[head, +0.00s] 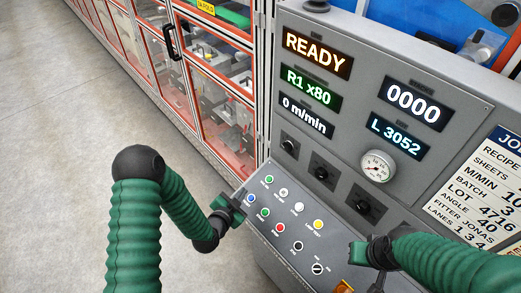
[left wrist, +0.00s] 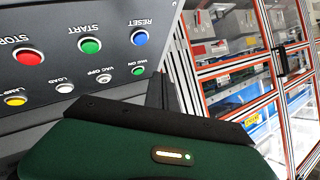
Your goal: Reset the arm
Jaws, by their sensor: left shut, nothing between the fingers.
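The sloped button panel (head: 262,232) carries a blue RESET button (head: 250,199), which also shows in the left wrist view (left wrist: 139,37). Next to it are a green START button (left wrist: 90,46) and a red STOP button (left wrist: 30,57). My left gripper (head: 234,205) is shut and empty at the panel's left edge, just left of the blue button. In the left wrist view the blue button is uncovered; I see no contact. My right gripper (head: 376,262) hangs over the panel's right part; its finger gap is unclear.
The upright console shows a READY display (head: 316,53) and a pressure gauge (head: 376,167), with black knobs (head: 324,173) below. Other buttons, including a yellow one (head: 318,224), sit close by. A glazed red-framed cabinet (head: 215,85) stands at the back. The floor (head: 60,120) at left is clear.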

